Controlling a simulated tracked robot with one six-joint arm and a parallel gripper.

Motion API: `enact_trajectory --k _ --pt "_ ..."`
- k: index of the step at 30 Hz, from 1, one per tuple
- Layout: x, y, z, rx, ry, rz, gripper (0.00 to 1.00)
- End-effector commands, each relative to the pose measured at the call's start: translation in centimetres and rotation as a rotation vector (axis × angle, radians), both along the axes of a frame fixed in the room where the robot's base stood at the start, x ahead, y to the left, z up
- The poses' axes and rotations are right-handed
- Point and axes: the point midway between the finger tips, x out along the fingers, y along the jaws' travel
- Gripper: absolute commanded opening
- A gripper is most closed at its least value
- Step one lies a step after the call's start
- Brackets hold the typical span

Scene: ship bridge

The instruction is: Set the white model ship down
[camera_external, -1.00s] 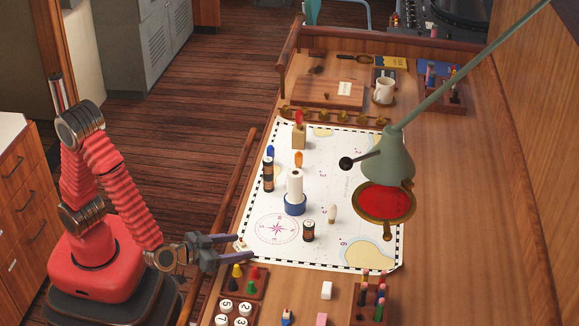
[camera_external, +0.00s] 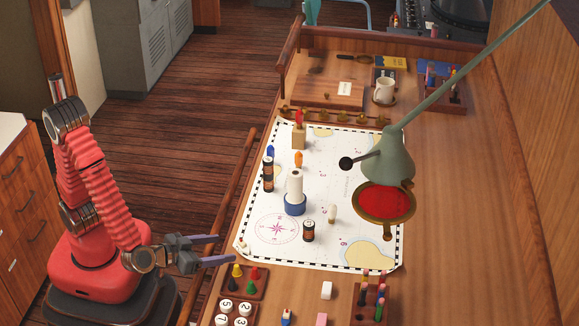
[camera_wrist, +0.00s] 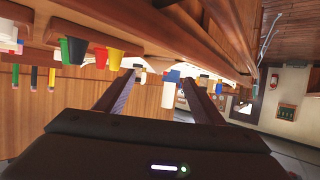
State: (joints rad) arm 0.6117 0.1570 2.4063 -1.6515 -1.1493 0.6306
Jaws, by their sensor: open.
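A small white piece with a brownish part (camera_external: 243,245), which looks like the white model ship, stands on the lower left corner of the chart (camera_external: 340,180). It is too small to make out in detail. My gripper (camera_external: 223,250) is open and empty, just left of the piece and apart from it, near the table's left edge. In the wrist view my two fingers (camera_wrist: 160,80) are spread, with no object held between them. A small pale shape (camera_wrist: 139,67) shows beside the left fingertip there; I cannot tell if it is the ship.
Coloured pieces in a tray (camera_external: 262,291) stand just below my gripper. A white roll in a blue holder (camera_external: 295,206) and a dark labelled jar (camera_external: 308,231) stand on the chart. A green lamp (camera_external: 390,160) overhangs it. A wooden rail (camera_external: 233,190) runs along the left edge.

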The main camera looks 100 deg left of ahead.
Motion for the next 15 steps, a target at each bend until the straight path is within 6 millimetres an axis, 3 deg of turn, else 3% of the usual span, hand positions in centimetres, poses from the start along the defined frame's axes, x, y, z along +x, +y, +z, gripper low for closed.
enact_trajectory --k 15 --pt "-3.5 -3.5 2.1 -0.001 -0.001 0.000 0.62"
